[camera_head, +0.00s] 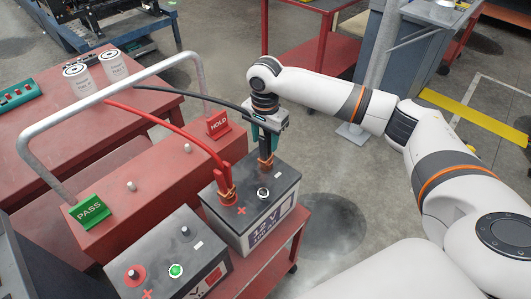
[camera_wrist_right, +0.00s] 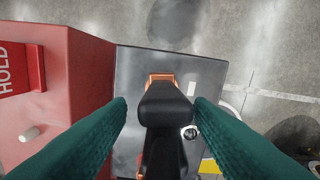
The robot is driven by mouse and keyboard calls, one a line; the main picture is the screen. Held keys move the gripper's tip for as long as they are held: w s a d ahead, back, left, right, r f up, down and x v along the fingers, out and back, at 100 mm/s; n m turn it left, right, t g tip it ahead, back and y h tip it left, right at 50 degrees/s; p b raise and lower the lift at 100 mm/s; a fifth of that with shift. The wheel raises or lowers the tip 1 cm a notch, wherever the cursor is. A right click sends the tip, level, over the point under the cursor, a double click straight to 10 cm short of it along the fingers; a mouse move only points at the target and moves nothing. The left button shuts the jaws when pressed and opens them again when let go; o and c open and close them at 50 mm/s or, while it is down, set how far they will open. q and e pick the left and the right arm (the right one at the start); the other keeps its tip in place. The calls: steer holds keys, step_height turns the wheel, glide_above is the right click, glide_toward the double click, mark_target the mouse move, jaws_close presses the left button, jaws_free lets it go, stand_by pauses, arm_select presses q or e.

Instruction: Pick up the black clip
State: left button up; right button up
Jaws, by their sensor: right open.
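The black clip (camera_head: 267,158) stands on the far terminal of a 12 V battery (camera_head: 255,205), with copper-coloured jaws at its foot. A black cable runs leftward from the clip area. My right gripper (camera_head: 268,138) is above the battery, pointing down at the clip. In the right wrist view, the black clip (camera_wrist_right: 165,112) stands between the two teal fingers of my right gripper (camera_wrist_right: 160,112), with a gap on each side. The fingers are open and partly hide the clip in the head view. My left gripper is not in view.
A red clip (camera_head: 225,183) with a red cable sits on the same battery's other terminal. A second battery (camera_head: 170,255) stands nearer. A grey tube rail (camera_head: 95,105) arches over the red cart. Green PASS (camera_head: 89,211) and red HOLD (camera_head: 218,125) signs stand on the cart.

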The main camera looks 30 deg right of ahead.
steer(key=shift+s+f, duration=0.1)
steer(key=shift+f, duration=1.35)
jaws_close()
